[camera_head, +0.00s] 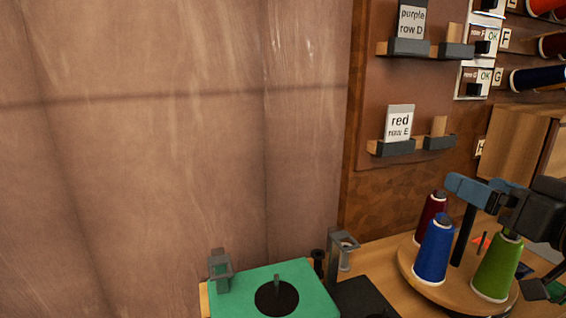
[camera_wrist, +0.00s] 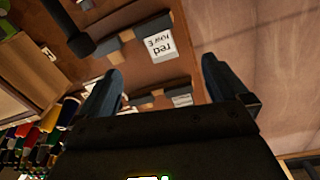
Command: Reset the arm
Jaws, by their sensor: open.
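My gripper (camera_head: 474,190) reaches in from the right edge of the head view, above a round wooden turntable (camera_head: 412,262). In the wrist view its two blue-grey fingers (camera_wrist: 163,80) stand wide apart with nothing between them. On the turntable stand a blue cone (camera_head: 433,252), a green cone (camera_head: 496,266) and a dark red cone (camera_head: 430,216), partly hidden behind the blue one. The gripper appears above the cones; whether it touches anything cannot be told.
A "red row E" card (camera_head: 399,122) and a "purple row D" card (camera_head: 411,20) stand on wall shelves. A green-topped station (camera_head: 315,290) with a black disc is at the bottom. Spools (camera_head: 538,78) stick out of the wall at right. The plain wall at left is clear.

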